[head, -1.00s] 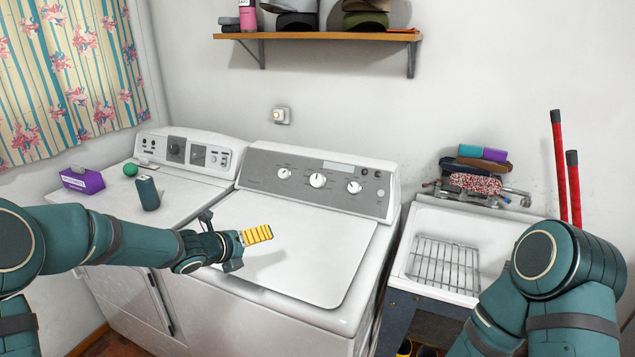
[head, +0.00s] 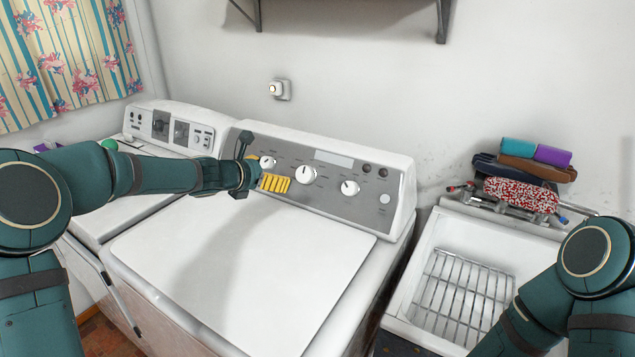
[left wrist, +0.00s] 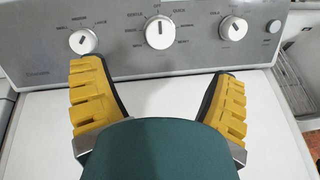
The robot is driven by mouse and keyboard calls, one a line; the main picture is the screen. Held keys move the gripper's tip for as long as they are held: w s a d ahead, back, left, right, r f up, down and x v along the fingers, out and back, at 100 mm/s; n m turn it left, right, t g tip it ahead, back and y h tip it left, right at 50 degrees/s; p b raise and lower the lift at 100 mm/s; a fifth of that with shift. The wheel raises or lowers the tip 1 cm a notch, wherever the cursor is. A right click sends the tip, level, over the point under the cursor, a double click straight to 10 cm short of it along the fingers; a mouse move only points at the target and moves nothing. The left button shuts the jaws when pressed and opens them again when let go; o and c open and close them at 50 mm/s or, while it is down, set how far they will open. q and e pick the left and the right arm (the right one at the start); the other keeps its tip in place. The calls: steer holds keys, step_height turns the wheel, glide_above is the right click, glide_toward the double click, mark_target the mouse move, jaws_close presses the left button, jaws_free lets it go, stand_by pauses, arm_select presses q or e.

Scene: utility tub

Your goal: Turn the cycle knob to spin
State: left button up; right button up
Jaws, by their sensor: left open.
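The washer's control panel (head: 325,190) carries three white round knobs. The middle knob (head: 306,175) is the largest; its dark pointer line stands upright in the left wrist view (left wrist: 159,32), with small labels around it, "gentle" and "normal" among them. I cannot read a spin label. The left knob (left wrist: 82,41) and right knob (left wrist: 233,30) sit either side. My left gripper (left wrist: 156,82) is open and empty, its yellow-padded fingers spread below the middle knob and apart from it. In the head view the left gripper (head: 264,171) is before the panel's left part, partly covering the left knob's surroundings.
The white washer lid (head: 240,260) below the panel is bare. A second machine (head: 170,130) stands to the left. A wall outlet (head: 279,89) is above the panel.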

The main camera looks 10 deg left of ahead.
mark_target(303, 174)
arm_select(q)
steer(key=x, duration=0.9)
steer(key=p+x, duration=0.1)
steer(key=x, duration=0.4)
steer(key=shift+f, duration=0.35)
steer(key=c, duration=1.2)
